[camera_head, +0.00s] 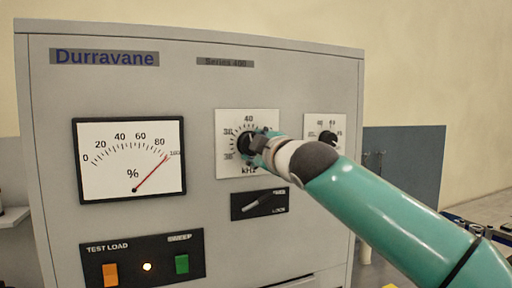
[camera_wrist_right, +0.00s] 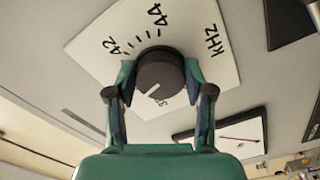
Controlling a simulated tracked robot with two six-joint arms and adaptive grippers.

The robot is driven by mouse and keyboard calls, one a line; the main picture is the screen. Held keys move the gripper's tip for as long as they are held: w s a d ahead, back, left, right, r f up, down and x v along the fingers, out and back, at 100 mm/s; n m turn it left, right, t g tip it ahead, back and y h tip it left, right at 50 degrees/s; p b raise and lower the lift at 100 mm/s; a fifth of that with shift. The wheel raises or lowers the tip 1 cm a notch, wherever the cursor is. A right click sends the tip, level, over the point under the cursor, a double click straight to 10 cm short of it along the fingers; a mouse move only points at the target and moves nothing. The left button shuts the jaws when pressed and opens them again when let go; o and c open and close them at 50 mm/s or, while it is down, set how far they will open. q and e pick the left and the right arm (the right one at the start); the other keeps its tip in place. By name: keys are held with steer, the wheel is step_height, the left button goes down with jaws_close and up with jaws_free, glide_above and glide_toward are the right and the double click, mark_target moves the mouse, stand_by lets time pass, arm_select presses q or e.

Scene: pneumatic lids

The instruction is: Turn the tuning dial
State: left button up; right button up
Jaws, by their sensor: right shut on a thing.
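The tuning dial (camera_head: 245,143) is a black round knob on a white square kHz scale plate (camera_head: 226,170) on the front of the grey cabinet. In the right wrist view the knob (camera_wrist_right: 158,72) has a white pointer line and sits between the fingers of my right gripper (camera_wrist_right: 160,82), one on each side. My right gripper (camera_head: 257,149) is shut on the dial and partly hides it and its scale in the head view. Marks 42 and 44 show beside the knob in the wrist view. My left gripper is in neither view.
A percent meter (camera_head: 118,176) left of the dial has its red needle near 100. Below are a black lever panel (camera_head: 270,210) and a test-load panel (camera_head: 146,238) with orange and green switches and a lit lamp. A smaller dial (camera_head: 327,138) is at right.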

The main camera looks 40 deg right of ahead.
steer(key=shift+w+a+f, duration=0.1)
steer(key=shift+f, duration=0.1)
steer(key=o, duration=1.2)
steer(key=shift+r, duration=0.1)
steer(key=shift+c, duration=0.2)
steer(key=v, duration=1.2)
